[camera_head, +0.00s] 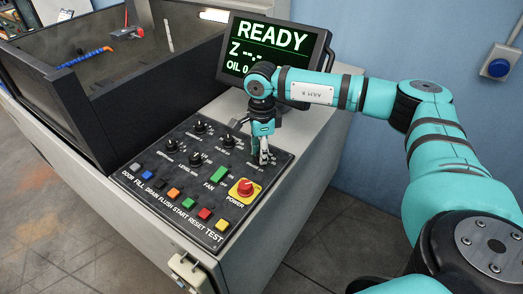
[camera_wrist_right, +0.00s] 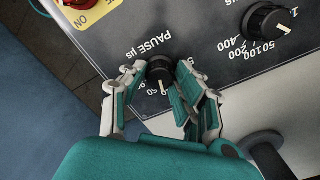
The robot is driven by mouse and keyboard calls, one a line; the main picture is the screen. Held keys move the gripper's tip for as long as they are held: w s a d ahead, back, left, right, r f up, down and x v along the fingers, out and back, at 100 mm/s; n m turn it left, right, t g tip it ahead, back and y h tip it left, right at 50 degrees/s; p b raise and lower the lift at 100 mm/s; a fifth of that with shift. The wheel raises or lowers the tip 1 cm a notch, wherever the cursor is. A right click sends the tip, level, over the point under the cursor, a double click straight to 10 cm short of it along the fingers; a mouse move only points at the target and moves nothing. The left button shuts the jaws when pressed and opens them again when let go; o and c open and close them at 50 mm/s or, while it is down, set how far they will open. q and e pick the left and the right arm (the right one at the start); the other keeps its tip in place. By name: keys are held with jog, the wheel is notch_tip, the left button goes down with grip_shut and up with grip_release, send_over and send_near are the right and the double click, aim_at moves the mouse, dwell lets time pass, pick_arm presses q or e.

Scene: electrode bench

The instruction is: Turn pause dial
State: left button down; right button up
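The pause dial (camera_wrist_right: 159,70) is a small black knob with a white pointer mark, under the upside-down label "PAUSE µs" in the right wrist view. Its pointer faces the bottom of that view; the scale numbers are partly covered by my fingers. My right gripper (camera_wrist_right: 160,82) has its fingers apart, one on each side of the dial, with narrow gaps visible. In the head view my right gripper (camera_head: 263,157) points down at the panel's right corner and hides the dial. My left gripper is in neither view.
The black control panel (camera_head: 150,165) carries several other knobs and a row of coloured buttons. A red power button (camera_head: 245,187) is close to my right gripper. Another knob (camera_wrist_right: 267,21) is near the dial. A monitor (camera_head: 272,50) reading READY stands behind my right wrist.

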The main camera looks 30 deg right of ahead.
grip_shut()
jog(key=shift+m, duration=0.4)
jog(key=shift+m+b, duration=0.55)
jog(key=shift+m, duration=0.45)
jog(key=shift+r+m+b, duration=0.1)
jog(key=shift+m+b, duration=0.35)
jog(key=shift+m, duration=1.15)
jog(key=o, duration=0.5)
grip_release()
